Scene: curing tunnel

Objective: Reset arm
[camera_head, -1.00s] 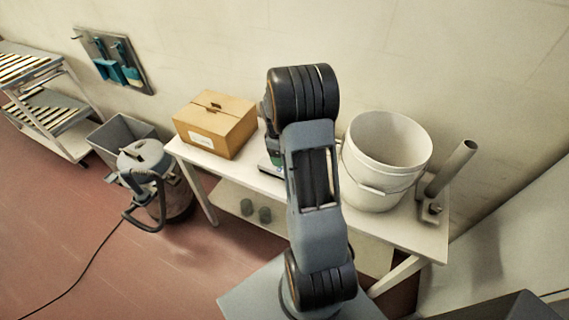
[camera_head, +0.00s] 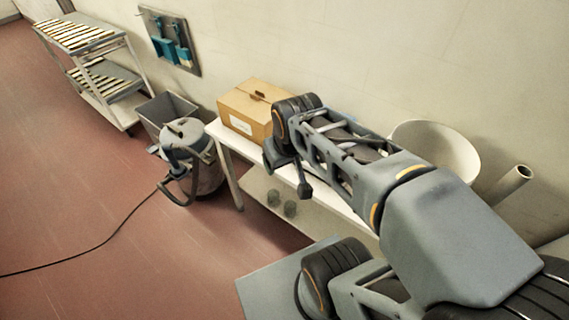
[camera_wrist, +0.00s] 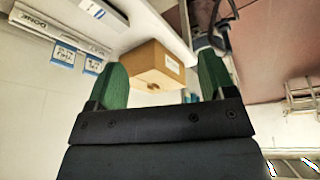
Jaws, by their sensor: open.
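My arm (camera_head: 440,235) runs across the right half of the head view, with its far end beside the cardboard box and over the white table (camera_head: 345,210). My gripper (camera_wrist: 162,62) shows in the wrist view as two green fingers, spread apart with nothing held between them. The cardboard box (camera_wrist: 166,62) appears beyond the fingers, apart from them. In the head view I cannot make out the fingers.
The cardboard box (camera_head: 244,110) and a white bucket (camera_head: 437,145) stand on the table, with a grey pipe (camera_head: 508,185) to the right. A vacuum cleaner (camera_head: 190,150), a grey bin (camera_head: 165,112) and a slatted rack (camera_head: 95,70) stand left. Floor at left is clear except a cable.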

